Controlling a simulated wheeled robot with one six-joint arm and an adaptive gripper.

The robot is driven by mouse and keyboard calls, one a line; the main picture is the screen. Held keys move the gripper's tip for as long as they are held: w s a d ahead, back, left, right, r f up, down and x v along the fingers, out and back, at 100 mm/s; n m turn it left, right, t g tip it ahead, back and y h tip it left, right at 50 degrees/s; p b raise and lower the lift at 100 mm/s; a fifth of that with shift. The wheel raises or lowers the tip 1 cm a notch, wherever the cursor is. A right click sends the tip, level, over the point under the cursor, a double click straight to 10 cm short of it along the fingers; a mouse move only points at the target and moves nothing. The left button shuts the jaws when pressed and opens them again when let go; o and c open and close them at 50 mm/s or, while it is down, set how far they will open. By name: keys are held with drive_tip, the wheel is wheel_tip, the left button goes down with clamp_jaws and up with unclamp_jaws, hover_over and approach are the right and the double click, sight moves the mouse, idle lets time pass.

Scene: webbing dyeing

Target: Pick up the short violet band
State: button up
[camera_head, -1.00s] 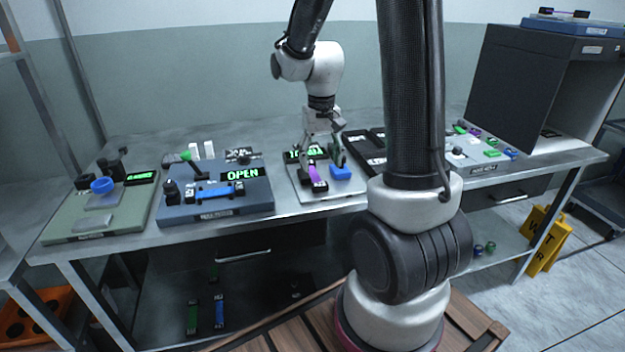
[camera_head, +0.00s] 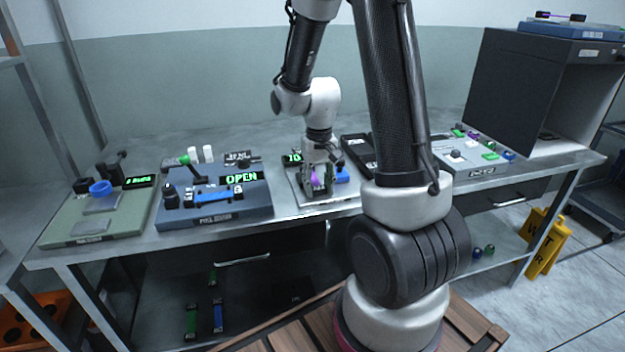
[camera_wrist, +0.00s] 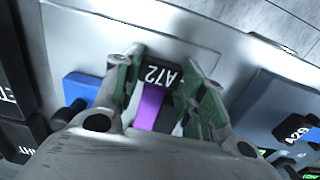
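The short violet band (camera_wrist: 153,106) has a black end tag marked A72 and lies on a pale scale-like plate (camera_head: 312,197) on the bench. It also shows in the head view (camera_head: 317,180), partly hidden by my gripper. My gripper (camera_head: 317,190) is low over the plate, pointing down, with its fingers apart on either side of the band. In the wrist view my gripper (camera_wrist: 164,85) has one green-padded finger on each side of the tag, very close to it. Whether the pads touch it is hard to tell.
A blue piece (camera_head: 341,174) lies just right of my gripper. A blue device reading OPEN (camera_head: 240,205) stands to the left, with a green one (camera_head: 125,226) beyond. A black tray (camera_head: 352,146) is behind to the right.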

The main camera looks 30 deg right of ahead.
drive_tip(key=shift+c, duration=0.6)
wheel_tip(320, 180, up, 10)
